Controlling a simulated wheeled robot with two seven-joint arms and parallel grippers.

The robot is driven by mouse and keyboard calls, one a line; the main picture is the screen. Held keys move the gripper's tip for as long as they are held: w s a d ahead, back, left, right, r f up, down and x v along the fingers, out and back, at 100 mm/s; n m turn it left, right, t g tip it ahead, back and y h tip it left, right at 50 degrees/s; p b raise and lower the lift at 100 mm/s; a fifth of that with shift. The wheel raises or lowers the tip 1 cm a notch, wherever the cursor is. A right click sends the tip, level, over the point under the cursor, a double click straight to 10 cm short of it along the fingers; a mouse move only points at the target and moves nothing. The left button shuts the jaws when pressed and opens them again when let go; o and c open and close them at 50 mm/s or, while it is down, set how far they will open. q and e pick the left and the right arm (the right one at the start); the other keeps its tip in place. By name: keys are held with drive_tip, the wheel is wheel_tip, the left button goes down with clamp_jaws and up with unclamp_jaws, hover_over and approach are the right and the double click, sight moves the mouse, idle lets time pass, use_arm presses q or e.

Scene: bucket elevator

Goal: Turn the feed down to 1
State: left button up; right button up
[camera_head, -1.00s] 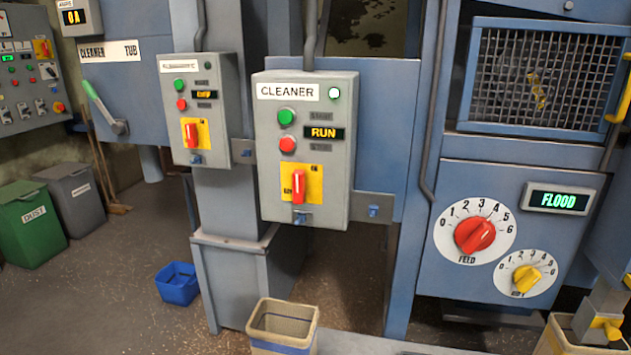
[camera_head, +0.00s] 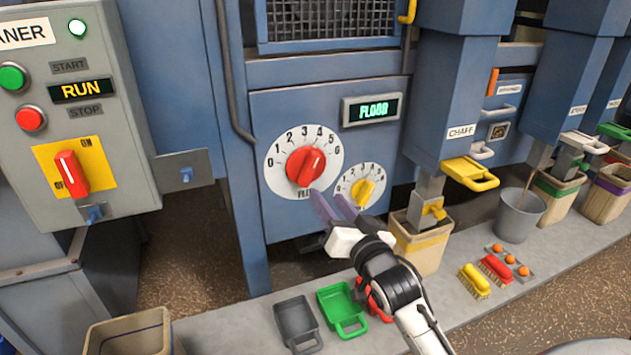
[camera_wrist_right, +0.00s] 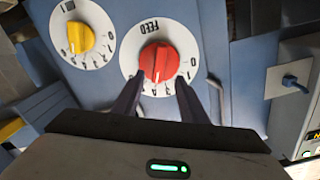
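The red FEED knob (camera_head: 306,166) sits on a round white dial (camera_head: 280,183) numbered 0 to 6 on the blue machine panel. The display (camera_head: 373,110) above right is lit green and seems to read FLOOD. My left gripper is not in view.
A smaller dial with a yellow knob (camera_head: 362,192) is close on the right. The CLEANER box (camera_head: 120,135) stands to the left, its display reading RUN. Below are a grey scoop (camera_head: 297,322), a green scoop (camera_head: 341,305) and a tan bin (camera_head: 420,248). A yellow handle (camera_head: 470,174) juts out right.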

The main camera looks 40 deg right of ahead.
sight(312, 171)
drive_tip(key=x, duration=1)
drive_tip(key=shift+w+d+r, duration=0.2)
drive_tip(key=shift+d+r, duration=0.1)
drive_tip(key=shift+r, duration=0.1)
clamp_jaws()
